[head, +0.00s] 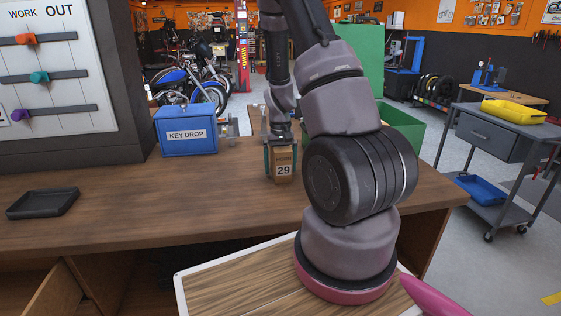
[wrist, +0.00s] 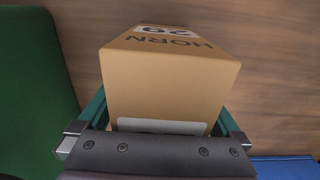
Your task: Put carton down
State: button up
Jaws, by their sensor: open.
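The brown carton (head: 284,168), printed with "29", appears to stand upright on the wooden counter (head: 225,195), toward its back edge. It also shows in the wrist view (wrist: 168,85), with "HORN 29" on its top part. My gripper (head: 281,155) reaches down over the carton from above. Its green fingers are open, one on each side of the carton, as the wrist view (wrist: 160,112) shows. The wrist view does not clearly show whether the fingers touch it. The carton's underside is hidden.
A blue "KEY DROP" box (head: 187,131) stands left of the carton. A green bin (head: 402,125) is to the right, partly behind my arm. A black tray (head: 43,203) lies at the counter's left. The counter between tray and carton is clear. A grey cart (head: 487,137) stands far right.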

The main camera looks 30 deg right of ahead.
jog(key=c, duration=1.6)
